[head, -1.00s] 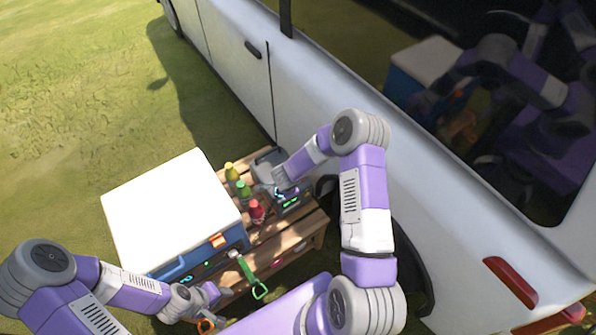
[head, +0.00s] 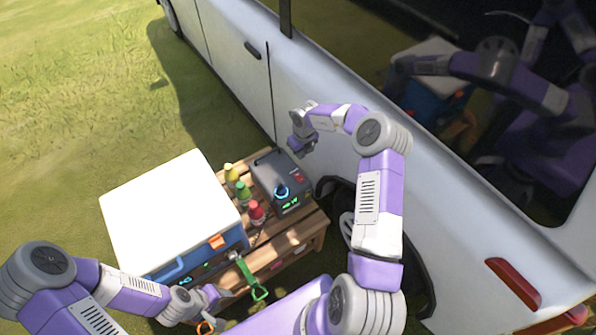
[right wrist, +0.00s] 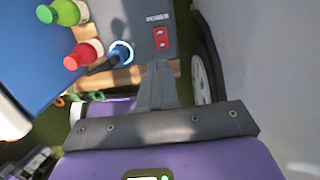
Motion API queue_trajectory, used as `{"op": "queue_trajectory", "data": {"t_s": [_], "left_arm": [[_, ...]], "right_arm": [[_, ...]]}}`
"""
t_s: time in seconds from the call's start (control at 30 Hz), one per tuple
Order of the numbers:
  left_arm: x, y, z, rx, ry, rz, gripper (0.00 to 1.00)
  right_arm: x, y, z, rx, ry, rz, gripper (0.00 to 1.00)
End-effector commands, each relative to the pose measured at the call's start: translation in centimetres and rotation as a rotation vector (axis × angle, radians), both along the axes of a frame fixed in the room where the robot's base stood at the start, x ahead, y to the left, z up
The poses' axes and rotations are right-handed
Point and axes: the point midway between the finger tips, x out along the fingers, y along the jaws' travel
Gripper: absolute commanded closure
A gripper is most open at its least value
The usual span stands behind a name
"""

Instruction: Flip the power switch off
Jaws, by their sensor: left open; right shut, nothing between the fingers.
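A dark grey power box (head: 268,170) sits on a wooden slatted table beside the van. Its red power switch (head: 299,177) is on the top right; it also shows in the right wrist view (right wrist: 161,38), below a "POWER" label. I cannot tell which way the rocker is pressed. My right gripper (head: 294,149) is shut and empty, above and behind the box, apart from it. In the right wrist view its closed fingers (right wrist: 158,68) point toward the switch, just below it in the picture. My left gripper (head: 212,298) is open, low in front of the table.
A blue-ringed plug (head: 281,191) stands in the box near a green lit display. Yellow, green and red bottles (head: 256,211) stand left of it. A white-lidded blue cooler (head: 170,205) is further left. The van (head: 235,75) closely bounds the right side. A green-handled tool (head: 259,293) hangs in front.

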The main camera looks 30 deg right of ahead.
Motion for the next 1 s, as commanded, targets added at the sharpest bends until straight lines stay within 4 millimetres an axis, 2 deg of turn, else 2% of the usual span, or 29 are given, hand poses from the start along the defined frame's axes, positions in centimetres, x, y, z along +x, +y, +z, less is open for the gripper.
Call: {"op": "queue_trajectory", "data": {"t_s": [0.13,0.27,0.7,0.8,1.0], "left_arm": [[0.0,0.0,-0.3,0.0,0.0,0.0,0.57],[0.0,0.0,-1.1,0.0,0.0,0.0,0.57],[0.0,0.0,-4.6,0.0,0.0,0.0,0.57],[0.0,0.0,-5.2,0.0,0.0,0.0,0.57],[0.0,0.0,-5.6,0.0,0.0,0.0,0.57]], "right_arm": [[0.1,0.0,-0.7,0.0,0.001,0.001,1.0],[0.2,0.1,-2.6,0.001,0.001,0.002,1.0],[1.4,0.2,-11.6,0.0,0.0,0.001,1.0],[1.5,0.2,-12.8,0.0,0.001,0.002,1.0],[1.7,0.2,-13.9,-0.001,0.001,0.004,1.0]]}}
